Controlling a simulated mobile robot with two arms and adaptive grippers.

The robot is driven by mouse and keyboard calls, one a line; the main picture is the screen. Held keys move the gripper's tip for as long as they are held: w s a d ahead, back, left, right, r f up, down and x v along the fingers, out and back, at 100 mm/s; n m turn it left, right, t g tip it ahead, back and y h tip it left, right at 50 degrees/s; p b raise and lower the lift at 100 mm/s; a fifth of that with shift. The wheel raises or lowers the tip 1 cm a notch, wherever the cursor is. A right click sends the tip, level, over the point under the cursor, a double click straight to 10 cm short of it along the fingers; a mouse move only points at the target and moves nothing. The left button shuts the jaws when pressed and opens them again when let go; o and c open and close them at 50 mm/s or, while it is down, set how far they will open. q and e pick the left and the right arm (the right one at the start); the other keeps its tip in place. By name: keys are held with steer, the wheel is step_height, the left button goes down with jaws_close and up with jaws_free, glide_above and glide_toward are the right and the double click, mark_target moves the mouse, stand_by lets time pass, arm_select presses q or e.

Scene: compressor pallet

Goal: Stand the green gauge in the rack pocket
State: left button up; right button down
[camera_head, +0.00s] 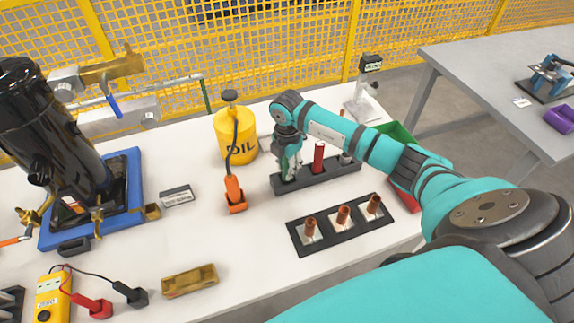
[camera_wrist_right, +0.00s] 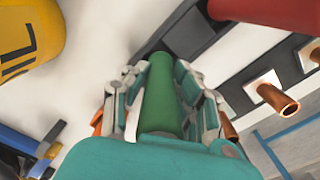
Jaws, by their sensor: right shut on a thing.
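My right gripper (camera_head: 290,172) is over the left end of the dark rack (camera_head: 318,180), pointing down. In the right wrist view my gripper (camera_wrist_right: 162,95) is shut on the green gauge (camera_wrist_right: 160,105), a green cylinder between its fingers. The gauge's far end is close to the end of the rack (camera_wrist_right: 232,82). I cannot tell whether it is inside the pocket or just above it. In the head view the fingers mostly hide the gauge. A red gauge (camera_head: 319,157) stands upright in the rack's middle. My left gripper is not in view.
A yellow oil can (camera_head: 236,138) and an orange-handled tool (camera_head: 235,195) stand left of the rack. A black tray (camera_head: 342,226) with copper fittings lies in front. Green (camera_head: 396,132) and red (camera_head: 404,191) bins are to the right. White table shows between them.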

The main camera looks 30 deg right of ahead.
steer(key=shift+f, duration=0.2)
steer(key=c, duration=1)
jaws_free()
step_height(320, 180, up, 12)
steer(key=shift+f, duration=0.1)
